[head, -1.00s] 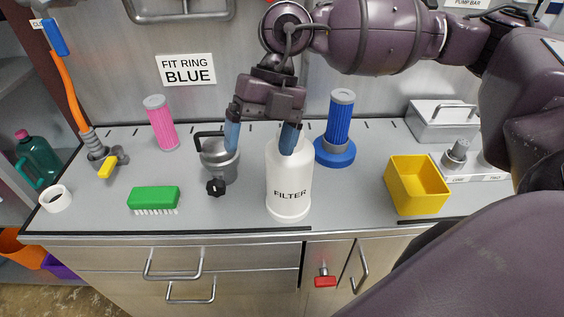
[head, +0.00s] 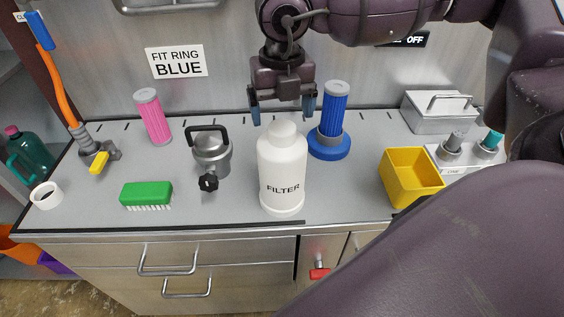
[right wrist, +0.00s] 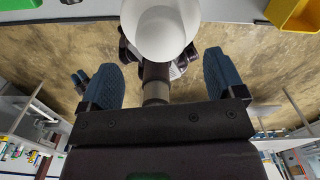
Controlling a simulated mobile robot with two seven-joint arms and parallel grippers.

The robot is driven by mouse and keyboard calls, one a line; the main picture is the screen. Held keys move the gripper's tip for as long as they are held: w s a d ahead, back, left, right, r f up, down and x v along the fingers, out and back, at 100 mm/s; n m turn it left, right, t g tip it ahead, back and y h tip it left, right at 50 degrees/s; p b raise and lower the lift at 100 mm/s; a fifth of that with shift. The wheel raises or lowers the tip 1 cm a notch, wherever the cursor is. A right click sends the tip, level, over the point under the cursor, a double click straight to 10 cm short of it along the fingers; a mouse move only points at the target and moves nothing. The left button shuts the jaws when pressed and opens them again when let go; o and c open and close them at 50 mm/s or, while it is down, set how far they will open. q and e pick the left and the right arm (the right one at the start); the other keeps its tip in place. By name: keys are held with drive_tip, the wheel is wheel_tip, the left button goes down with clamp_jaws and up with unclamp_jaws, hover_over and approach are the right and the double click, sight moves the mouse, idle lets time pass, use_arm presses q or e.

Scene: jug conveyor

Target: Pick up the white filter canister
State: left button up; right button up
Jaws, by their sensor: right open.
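The white filter canister (head: 283,180), labelled FILTER, stands upright near the front edge of the grey counter. My right gripper (head: 282,113) is open and empty, with its blue fingers spread either side of the canister's top in the head view. The canister's domed lid appears in front of the fingertips there, and the fingers do not visibly touch it. In the right wrist view the canister (right wrist: 160,28) is centred, just beyond the gap between the open fingers (right wrist: 160,80). My left gripper is not in view.
A blue cartridge (head: 334,108) on a round blue base (head: 329,146) stands close behind right. A metal housing (head: 211,155) with a black handle is to the left. A yellow bin (head: 411,178) is right; a green brush (head: 146,194) lies left. The counter directly around the canister is clear.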

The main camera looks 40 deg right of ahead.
sight(282, 127)
drive_tip(key=f, duration=0.4)
drive_tip(key=shift+w+d+f+p, duration=0.1)
drive_tip(key=shift+w+d+p, duration=0.15)
drive_tip(key=shift+p, duration=0.15)
drive_tip(key=shift+f, duration=0.4)
